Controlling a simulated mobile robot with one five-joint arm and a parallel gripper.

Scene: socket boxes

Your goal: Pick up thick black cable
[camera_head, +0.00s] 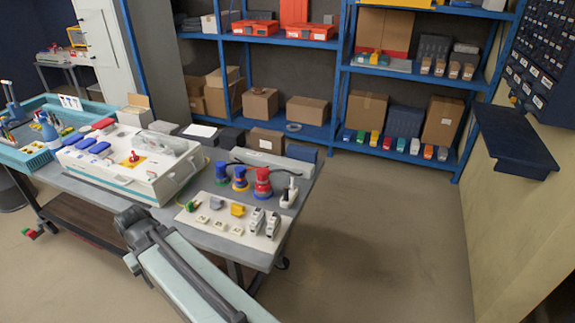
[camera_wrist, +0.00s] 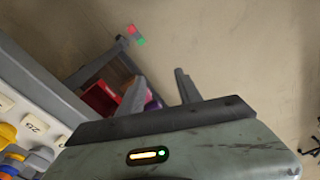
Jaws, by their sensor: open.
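I cannot make out a thick black cable with certainty in either view. A long dark-grey shape (camera_head: 270,163) lies along the back of the grey workbench (camera_head: 305,200), behind the plugs, but it is too small to tell whether it is a cable. My gripper (camera_wrist: 159,92) is open and empty in the wrist view, its two dark fingers apart over the floor beside the bench. In the head view my arm reaches along the bench's front side, and the gripper's fingers are not clear there.
A white board (camera_head: 228,229) carries several sockets and switches. Blue and red plugs (camera_head: 263,182) stand behind it. A white case (camera_head: 140,185) and a teal tray (camera_head: 35,157) are further left. A red-green piece (camera_wrist: 136,36) lies on the floor. Floor right of the bench is clear.

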